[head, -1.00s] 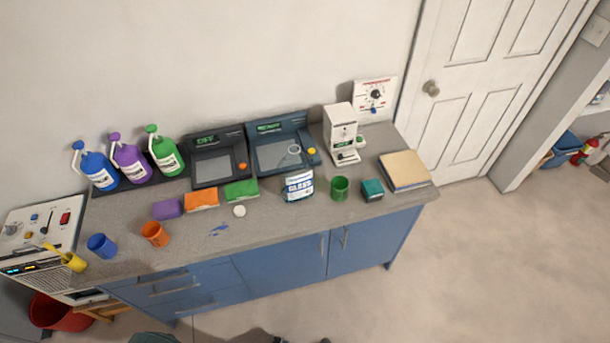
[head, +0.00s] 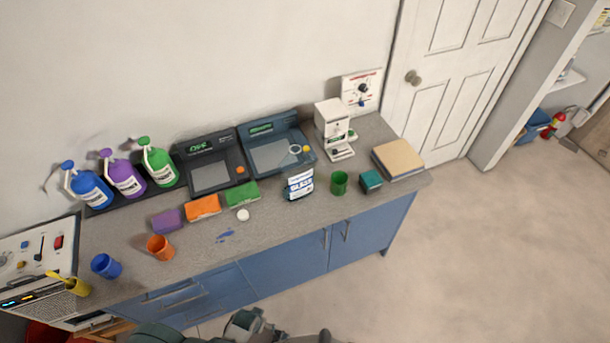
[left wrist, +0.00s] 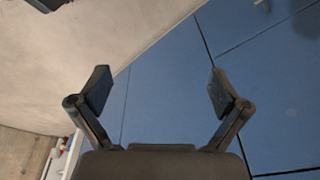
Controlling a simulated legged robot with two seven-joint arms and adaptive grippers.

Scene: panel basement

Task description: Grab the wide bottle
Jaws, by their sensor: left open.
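A wide, squat bottle (head: 299,184) with a white and blue label reading roughly "GLASS" stands upright near the front edge of the counter, in front of the right dark device. It does not show in the left wrist view. My left gripper (left wrist: 158,92) is open and empty in the left wrist view, its two fingers apart in front of the blue cabinet fronts (left wrist: 165,65). Parts of my own body show at the bottom edge of the head view, below the counter. No right gripper can be made out.
On the grey counter (head: 275,212), a green cup (head: 339,183) and a teal box (head: 371,182) stand right of the bottle. Sponges, a white disc (head: 243,215) and an orange cup (head: 160,247) are to its left. Pump bottles (head: 125,175) stand at the back left.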

